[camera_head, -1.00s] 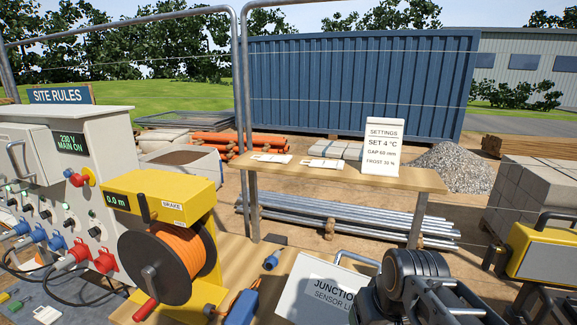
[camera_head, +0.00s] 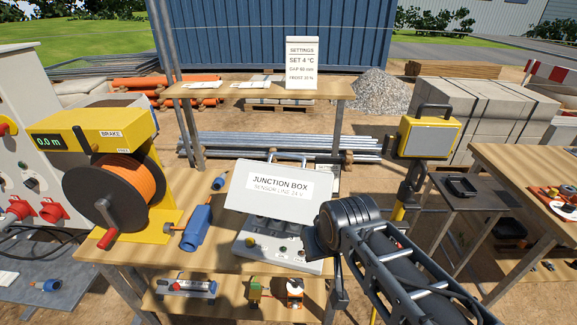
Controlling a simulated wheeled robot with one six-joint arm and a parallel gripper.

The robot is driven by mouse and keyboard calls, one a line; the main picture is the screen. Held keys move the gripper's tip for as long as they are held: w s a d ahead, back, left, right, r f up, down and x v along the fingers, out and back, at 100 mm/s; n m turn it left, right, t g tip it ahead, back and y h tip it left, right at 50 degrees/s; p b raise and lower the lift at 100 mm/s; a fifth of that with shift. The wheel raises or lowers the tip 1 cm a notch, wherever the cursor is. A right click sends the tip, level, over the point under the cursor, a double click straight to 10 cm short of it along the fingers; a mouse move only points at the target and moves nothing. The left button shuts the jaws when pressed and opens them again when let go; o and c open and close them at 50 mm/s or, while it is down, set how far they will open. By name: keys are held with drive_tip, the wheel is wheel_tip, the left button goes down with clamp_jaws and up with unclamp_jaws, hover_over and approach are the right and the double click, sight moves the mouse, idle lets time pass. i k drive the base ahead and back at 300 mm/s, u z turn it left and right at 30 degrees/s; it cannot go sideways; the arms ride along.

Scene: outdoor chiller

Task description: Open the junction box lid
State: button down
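The junction box lid (camera_head: 265,202), a pale plate marked JUNCTION BOX, SENSOR LINE 24 V, is tilted up with its labelled face towards me. Below it is the grey-white junction box (camera_head: 285,262) on the wooden bench, with dark fittings and small yellow and green parts showing under the lid's lower edge. A thin grey bar, perhaps a handle, stands above the lid's top edge. My gripper (camera_head: 318,243) is at the right of the box, close to the lid's lower right corner. My arm's wrist hides its fingertips, so I cannot see contact or the finger gap.
A yellow cable reel (camera_head: 108,165) and a blue connector (camera_head: 196,228) stand left of the box. A lower shelf (camera_head: 215,305) holds small parts. Right are a yellow work lamp (camera_head: 430,137), a dark side table (camera_head: 470,191) and a wooden table (camera_head: 530,165).

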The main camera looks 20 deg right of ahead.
sight(287, 193)
drive_tip(key=u, duration=2)
drive_tip(key=i, duration=1.2)
drive_tip(key=z, duration=2.35)
